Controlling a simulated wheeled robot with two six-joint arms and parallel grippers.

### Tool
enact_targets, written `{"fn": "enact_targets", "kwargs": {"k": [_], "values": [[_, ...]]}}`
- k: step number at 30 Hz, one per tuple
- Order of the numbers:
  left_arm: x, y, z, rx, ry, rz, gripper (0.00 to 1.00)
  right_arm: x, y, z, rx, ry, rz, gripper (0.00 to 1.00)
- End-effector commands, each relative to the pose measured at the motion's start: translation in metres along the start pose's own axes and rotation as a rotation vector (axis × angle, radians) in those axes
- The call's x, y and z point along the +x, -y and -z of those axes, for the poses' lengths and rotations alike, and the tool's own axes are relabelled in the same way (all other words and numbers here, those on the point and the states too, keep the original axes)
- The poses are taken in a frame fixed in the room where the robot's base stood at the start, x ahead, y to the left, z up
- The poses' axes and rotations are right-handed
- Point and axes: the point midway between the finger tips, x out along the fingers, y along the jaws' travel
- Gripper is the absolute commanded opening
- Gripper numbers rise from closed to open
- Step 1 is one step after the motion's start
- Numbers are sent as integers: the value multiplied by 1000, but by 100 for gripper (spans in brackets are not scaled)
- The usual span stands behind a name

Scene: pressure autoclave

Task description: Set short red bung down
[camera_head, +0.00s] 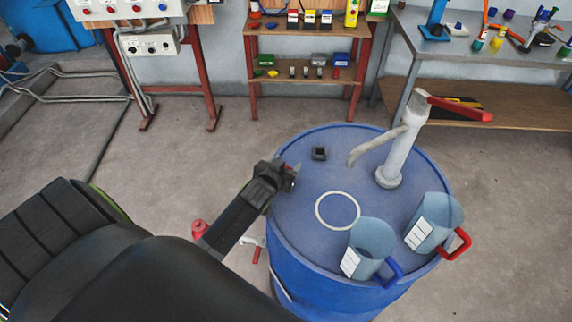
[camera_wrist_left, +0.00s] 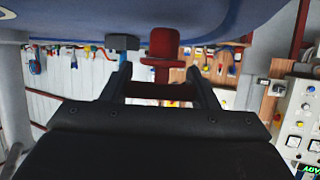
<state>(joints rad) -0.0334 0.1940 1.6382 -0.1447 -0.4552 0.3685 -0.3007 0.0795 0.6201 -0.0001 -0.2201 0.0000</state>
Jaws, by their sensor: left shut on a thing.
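The short red bung (camera_wrist_left: 164,50) is between the two fingers of my left gripper (camera_wrist_left: 160,85) in the wrist view, and its flanged end sticks out beyond them. In the head view, my left gripper (camera_head: 288,177) is at the left part of the blue drum's lid (camera_head: 300,220), with only a little red of the bung showing at its tips. The gripper is shut on the bung. I cannot tell whether the bung touches the lid. A white ring (camera_head: 319,219) is marked on the lid, to the right of the gripper. My right gripper is not in view.
A small dark square block (camera_head: 319,153) sits on the lid just beyond the gripper. A grey pump (camera_head: 398,150) with a red lever stands at the lid's right. Two jugs, one blue-handled (camera_head: 371,240) and one red-handled (camera_head: 431,215), stand near the front right. The lid's middle is clear.

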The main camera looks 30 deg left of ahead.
Motion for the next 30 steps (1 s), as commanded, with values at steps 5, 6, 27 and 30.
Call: {"fn": "enact_targets", "kwargs": {"k": [5,6,27,30], "values": [[3,0,-6,0,-2,-1,32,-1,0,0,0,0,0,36],[3,0,-6,0,-2,-1,32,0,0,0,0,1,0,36],[3,0,-7,0,-1,-1,76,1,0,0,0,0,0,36],[1,0,-4,0,-1,0,76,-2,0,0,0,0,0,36]]}}
